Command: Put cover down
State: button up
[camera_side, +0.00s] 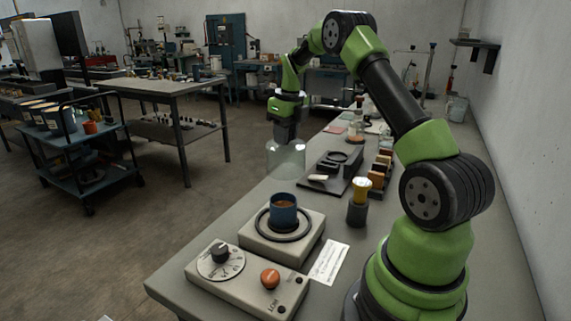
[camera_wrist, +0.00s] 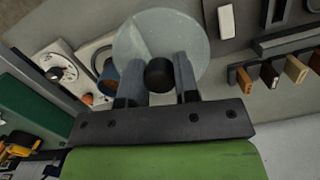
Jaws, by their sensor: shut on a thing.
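The cover is a clear glass bell (camera_side: 286,158) with a dark knob on top. My gripper (camera_side: 286,128) is shut on that knob and holds the cover upright near the bench's left edge, beyond the blue cup. In the wrist view the cover (camera_wrist: 190,40) shows as a pale disc, and its knob (camera_wrist: 158,74) sits between the fingers of my gripper (camera_wrist: 158,85). A blue cup (camera_side: 284,211) with brown contents stands inside a dark ring (camera_side: 262,236) on a beige block (camera_side: 248,247). In the wrist view the cup (camera_wrist: 109,72) is partly hidden by the cover and a finger.
A control box (camera_side: 225,285) with a dial and an orange knob stands in front of the block. A paper label (camera_side: 328,262) lies to its right. A dark tray (camera_side: 326,182) lies right of the cover.

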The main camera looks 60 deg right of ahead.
jog(key=shift+n, duration=0.8)
jog(key=a+r, duration=0.1)
jog(key=s+a+r, duration=0.1)
jog(key=a, duration=0.1)
jog(key=a+r, duration=0.1)
jog(key=a, duration=0.1)
jog(key=shift+s+r, duration=0.1)
jog(key=shift+s, duration=0.05)
jog(key=s+a+r+n, duration=0.25)
jog(key=s+a, duration=0.25)
jog(key=a, duration=0.3)
jog(key=shift+s+a+f, duration=0.1)
jog(key=shift+f, duration=2.55)
jog(key=shift+a+f, duration=0.1)
jog(key=shift+f, duration=2.55)
jog(key=o, duration=1)
jog(key=shift+f, duration=0.15)
jog(key=shift+c, duration=0.2)
